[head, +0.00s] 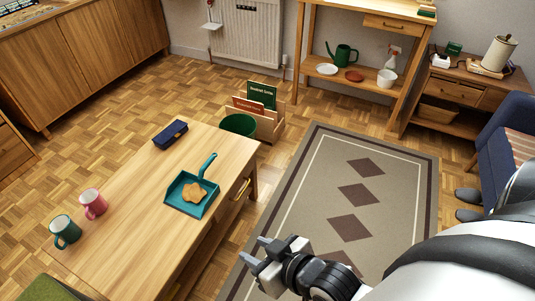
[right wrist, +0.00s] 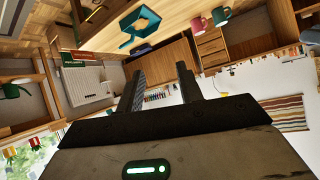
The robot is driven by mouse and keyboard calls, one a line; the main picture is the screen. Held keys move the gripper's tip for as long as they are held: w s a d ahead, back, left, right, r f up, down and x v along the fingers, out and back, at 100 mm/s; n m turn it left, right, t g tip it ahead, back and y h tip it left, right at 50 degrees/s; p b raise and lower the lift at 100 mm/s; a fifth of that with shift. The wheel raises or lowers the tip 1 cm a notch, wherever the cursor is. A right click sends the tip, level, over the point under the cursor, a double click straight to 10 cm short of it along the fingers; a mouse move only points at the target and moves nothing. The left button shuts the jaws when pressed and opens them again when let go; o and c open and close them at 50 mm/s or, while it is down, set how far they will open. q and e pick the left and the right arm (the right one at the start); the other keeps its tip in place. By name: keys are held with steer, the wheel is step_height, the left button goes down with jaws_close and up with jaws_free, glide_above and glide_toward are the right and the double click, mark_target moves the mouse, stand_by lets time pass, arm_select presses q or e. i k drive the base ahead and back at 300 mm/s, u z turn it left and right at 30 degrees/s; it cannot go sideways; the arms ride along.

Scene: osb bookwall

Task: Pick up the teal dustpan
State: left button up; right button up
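The teal dustpan (head: 187,200) lies on the wooden table (head: 128,184), near its right edge, with its handle pointing to the upper right. A brown-orange piece (head: 194,193) lies in its pan. The dustpan also shows at the top of the right wrist view (right wrist: 133,36). My right gripper (head: 261,252) is to the lower right of the dustpan, over the floor side of the table, apart from it. Its two fingers are spread with nothing between them, as the right wrist view (right wrist: 160,80) also shows. My left gripper is not in view.
A pink mug (head: 93,204) and a green mug (head: 66,231) stand at the table's left end. A dark blue case (head: 171,134) lies at the far edge. A green bin (head: 239,125) and a book rack (head: 268,122) stand beyond the table. The rug (head: 318,190) is clear.

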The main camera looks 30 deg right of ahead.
mark_target(192, 195)
steer(key=u, duration=1.3)
steer(key=k, duration=1.1)
steer(key=z, duration=1.65)
steer(key=i, duration=1.9)
steer(key=z, duration=0.2)
